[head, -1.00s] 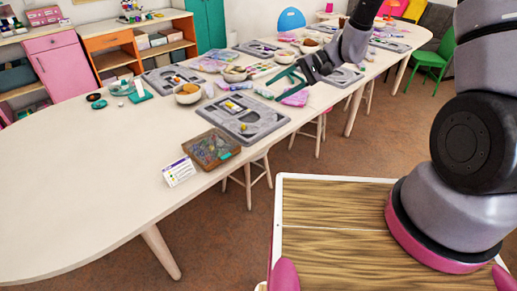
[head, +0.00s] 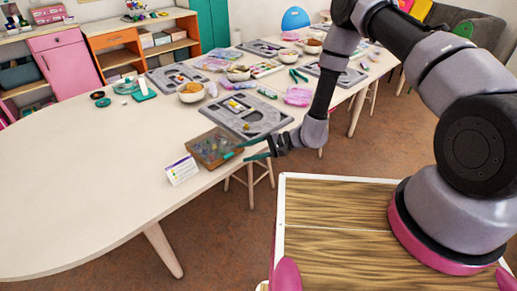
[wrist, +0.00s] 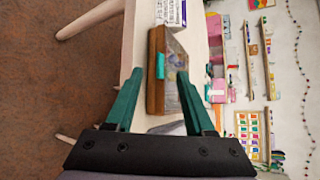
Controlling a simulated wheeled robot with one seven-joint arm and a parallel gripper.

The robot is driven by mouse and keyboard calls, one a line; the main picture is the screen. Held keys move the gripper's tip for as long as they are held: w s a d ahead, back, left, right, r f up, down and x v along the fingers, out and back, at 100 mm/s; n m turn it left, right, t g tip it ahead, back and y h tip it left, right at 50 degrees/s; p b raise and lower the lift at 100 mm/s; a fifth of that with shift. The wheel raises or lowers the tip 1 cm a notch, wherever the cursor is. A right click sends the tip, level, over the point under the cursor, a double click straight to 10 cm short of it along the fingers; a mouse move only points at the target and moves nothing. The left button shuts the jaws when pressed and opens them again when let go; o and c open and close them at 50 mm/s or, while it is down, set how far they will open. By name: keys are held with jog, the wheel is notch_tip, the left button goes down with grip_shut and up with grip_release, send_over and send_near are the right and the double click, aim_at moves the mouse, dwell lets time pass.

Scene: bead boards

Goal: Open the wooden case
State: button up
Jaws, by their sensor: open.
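The wooden case (head: 208,150) is a small brown box with a clear lid, lying near the front edge of the long pale table. Its lid looks closed, and small coloured bits show through it. In the wrist view the case (wrist: 156,88) lies ahead, with a teal latch (wrist: 160,66) on its front side. My gripper (head: 238,150) has teal fingers and is at the right of the case. In the wrist view its fingers (wrist: 156,82) are spread apart with nothing between them at the tips. I cannot tell whether a finger touches the case.
The table's left part (head: 80,190) is clear. A stool (head: 250,180) stands under the edge.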

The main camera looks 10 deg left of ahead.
aim_at(229, 157)
jog(key=x, duration=0.5)
jog(key=shift+a+f, duration=0.1)
jog(key=shift+a, duration=0.3)
jog(key=shift+c, duration=0.3)
grip_shut()
jog(key=shift+w+a+r+m+g+h, duration=0.15)
jog(key=shift+r+m+h, duration=0.2)
jog(key=shift+r, duration=0.55)
jog(key=shift+w+a+r+m+g+h, duration=0.15)
jog(key=shift+r+h, duration=0.3)
jog(key=shift+r, duration=0.45)
jog(key=shift+w+a+r+m+g+h, duration=0.15)
jog(key=shift+a+r+h, duration=0.1)
jog(key=shift+r, duration=0.35)
jog(key=shift+w+a+r+m+g+h, duration=0.15)
jog(key=shift+r+h, duration=0.15)
jog(key=shift+r, duration=0.3)
jog(key=shift+w+a+r+m+g+h, duration=0.15)
jog(key=shift+w+r+h, duration=0.1)
jog(key=shift+r, duration=0.35)
